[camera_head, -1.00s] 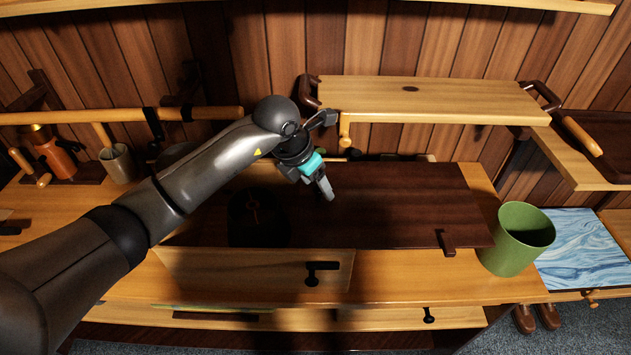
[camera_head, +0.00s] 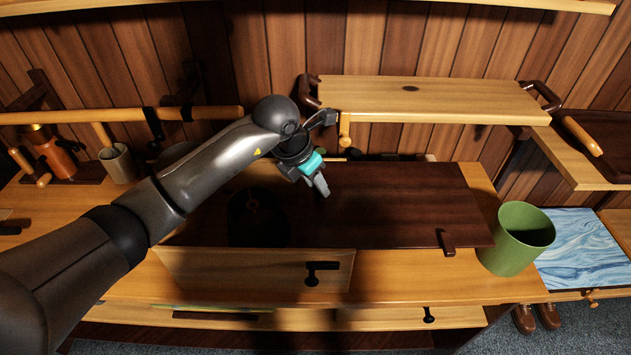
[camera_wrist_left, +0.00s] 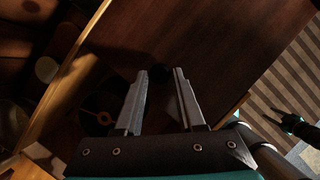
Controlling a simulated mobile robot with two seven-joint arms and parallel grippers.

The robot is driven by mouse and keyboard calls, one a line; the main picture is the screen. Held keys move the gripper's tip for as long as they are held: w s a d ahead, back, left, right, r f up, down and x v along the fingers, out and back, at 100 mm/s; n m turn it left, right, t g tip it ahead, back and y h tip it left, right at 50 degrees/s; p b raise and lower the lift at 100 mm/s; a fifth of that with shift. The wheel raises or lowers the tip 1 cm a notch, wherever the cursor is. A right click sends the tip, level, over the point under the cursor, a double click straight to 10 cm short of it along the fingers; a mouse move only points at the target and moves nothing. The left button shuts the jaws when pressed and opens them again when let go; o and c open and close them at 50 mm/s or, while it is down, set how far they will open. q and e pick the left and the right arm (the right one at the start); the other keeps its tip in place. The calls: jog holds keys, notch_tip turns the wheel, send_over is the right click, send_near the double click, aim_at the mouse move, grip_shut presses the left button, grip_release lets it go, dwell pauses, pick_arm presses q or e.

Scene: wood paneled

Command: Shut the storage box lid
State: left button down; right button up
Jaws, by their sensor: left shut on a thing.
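The storage box lid looks to be the wide dark brown panel (camera_head: 400,205) on the wooden cabinet. It lies nearly flat, with a small dark tab (camera_head: 447,242) at its front right. My left gripper (camera_head: 321,187) is over the panel's back left half, fingers pointing down at it. In the left wrist view the two fingers (camera_wrist_left: 161,73) show a narrow gap against the dark panel (camera_wrist_left: 215,40); what they grip is hard to make out. A dark shape (camera_wrist_left: 289,123) at the right of that view looks like my right gripper; its jaws are unclear.
A green cup (camera_head: 516,240) stands by the panel's right end. A raised wooden shelf (camera_head: 430,98) is behind it. A grey mug (camera_head: 118,163) and an orange bottle (camera_head: 57,158) stand at the left. A light wood front with a black latch (camera_head: 314,272) faces forward.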

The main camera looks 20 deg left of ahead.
dwell(0.8)
pick_arm(q)
jog(key=s+a+b, duration=0.4)
jog(key=a, duration=0.9)
jog(key=s+a+b, duration=0.3)
jog(key=a, duration=1.1)
jog(key=shift+s+a+b, duration=0.2)
jog(key=shift+s+b, duration=0.2)
jog(key=c, duration=0.5)
grip_release()
jog(key=shift+d, duration=0.1)
pick_arm(e)
notch_tip(320, 180, down, 8)
jog(key=s, duration=0.1)
jog(key=shift+s+d+r, duration=0.2)
jog(key=shift+d, duration=0.05)
pick_arm(q)
jog(key=v, duration=1.5)
jog(key=shift+s, duration=0.15)
pick_arm(e)
jog(key=shift+a+f, duration=0.1)
jog(key=shift+f, duration=0.1)
